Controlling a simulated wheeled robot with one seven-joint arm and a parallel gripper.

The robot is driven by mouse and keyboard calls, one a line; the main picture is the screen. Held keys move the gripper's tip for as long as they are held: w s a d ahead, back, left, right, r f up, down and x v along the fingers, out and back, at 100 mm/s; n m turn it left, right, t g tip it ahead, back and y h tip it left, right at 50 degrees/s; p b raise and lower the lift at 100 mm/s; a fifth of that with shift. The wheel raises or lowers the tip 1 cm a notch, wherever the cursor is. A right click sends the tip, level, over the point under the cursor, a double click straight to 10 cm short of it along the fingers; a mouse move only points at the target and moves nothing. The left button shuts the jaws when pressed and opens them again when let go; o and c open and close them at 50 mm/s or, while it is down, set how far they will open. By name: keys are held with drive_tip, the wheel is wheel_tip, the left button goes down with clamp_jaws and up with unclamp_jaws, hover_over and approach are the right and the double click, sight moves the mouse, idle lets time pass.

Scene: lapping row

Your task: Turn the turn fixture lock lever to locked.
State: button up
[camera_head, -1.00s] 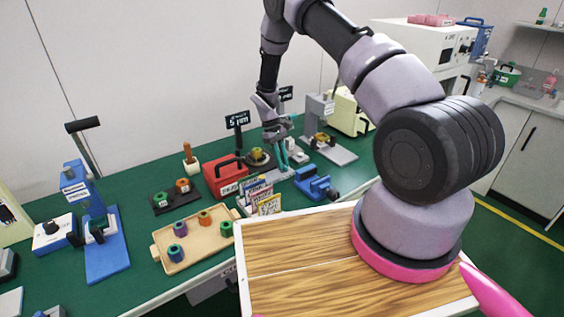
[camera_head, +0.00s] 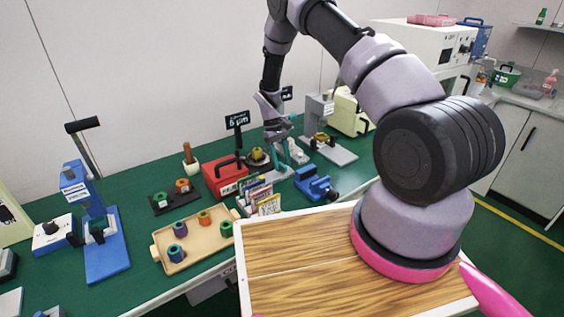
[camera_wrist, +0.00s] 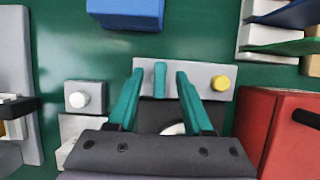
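The turn fixture shows in the wrist view as a light grey plate (camera_wrist: 205,72) with a yellow round knob (camera_wrist: 221,83) at its right end. A short teal bar, which looks like the lock lever (camera_wrist: 160,78), stands at the plate's middle. My gripper (camera_wrist: 160,76) is open, with one teal finger on each side of this bar and a visible gap to both. Part of a white ring shows below, mostly hidden by my gripper's body. In the head view my gripper (camera_head: 284,158) points down over the bench, and the lever cannot be made out.
A red box (camera_head: 225,178) with a black handle stands close beside the fixture and shows in the wrist view (camera_wrist: 275,130). A blue device (camera_head: 315,185) and a packet rack (camera_head: 262,204) are nearer the bench front. A small grey box with a white knob (camera_wrist: 85,97) is left.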

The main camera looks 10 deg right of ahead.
drive_tip(key=v, duration=1)
drive_tip(key=shift+r, duration=0.4)
drive_tip(key=shift+w, duration=0.1)
drive_tip(key=s+d+r+m+t+y, duration=0.1)
drive_tip(key=s+r+t, duration=0.15)
drive_tip(key=r, duration=0.65)
drive_tip(key=s+d+r+m+t+y, duration=0.1)
drive_tip(key=s+d+r+m, duration=0.15)
drive_tip(key=r, duration=0.75)
drive_tip(key=s+r+t, duration=0.1)
drive_tip(key=s+r, duration=0.2)
drive_tip(key=r, duration=0.6)
drive_tip(key=s+d+r+m+t, duration=0.1)
drive_tip(key=s+r+t, duration=0.1)
drive_tip(key=s+r, duration=0.2)
drive_tip(key=s+d+r+m+t+y, duration=0.1)
drive_tip(key=s+r, duration=0.3)
drive_tip(key=s, duration=0.7)
drive_tip(key=s+d+r+m+t, duration=0.2)
drive_tip(key=s+r+m+t, duration=0.1)
drive_tip(key=s, duration=0.5)
drive_tip(key=shift+s+r+t+y, duration=0.3)
drive_tip(key=shift+r+t, duration=0.15)
drive_tip(key=shift+r, duration=0.15)
